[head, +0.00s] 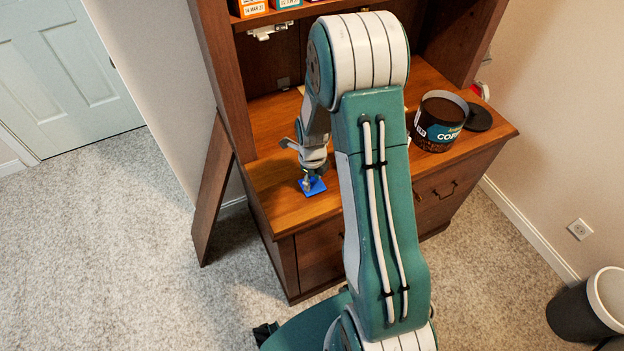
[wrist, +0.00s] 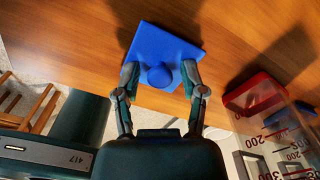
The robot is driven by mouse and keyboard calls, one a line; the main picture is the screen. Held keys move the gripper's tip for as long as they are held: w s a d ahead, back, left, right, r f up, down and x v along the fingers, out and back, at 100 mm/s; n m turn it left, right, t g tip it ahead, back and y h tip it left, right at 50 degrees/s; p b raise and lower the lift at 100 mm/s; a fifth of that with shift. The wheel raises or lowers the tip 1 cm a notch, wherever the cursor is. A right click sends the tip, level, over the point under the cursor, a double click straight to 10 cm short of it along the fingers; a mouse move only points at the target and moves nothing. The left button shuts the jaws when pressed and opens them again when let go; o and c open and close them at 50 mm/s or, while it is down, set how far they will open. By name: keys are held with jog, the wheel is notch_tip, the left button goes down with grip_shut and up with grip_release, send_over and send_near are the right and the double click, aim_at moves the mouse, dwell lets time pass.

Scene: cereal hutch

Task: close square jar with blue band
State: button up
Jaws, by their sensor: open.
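A blue square lid (head: 317,188) with a round knob lies flat on the wooden counter near its front edge. It also shows in the wrist view (wrist: 163,45), with its knob between my fingers. My gripper (head: 309,176) is over the lid. In the wrist view my gripper (wrist: 161,79) is open, one finger on each side of the knob, with a gap on both sides. A clear square container (wrist: 270,115) with a red rim and red measuring marks stands to the right in the wrist view. I cannot make out a jar with a blue band.
An open coffee can (head: 440,121) stands at the counter's right, with a dark round lid (head: 478,117) beside it. The hutch door (head: 213,187) hangs open at the left. Boxes (head: 250,8) sit on the shelf above. My arm hides the middle of the counter.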

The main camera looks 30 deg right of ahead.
grip_shut()
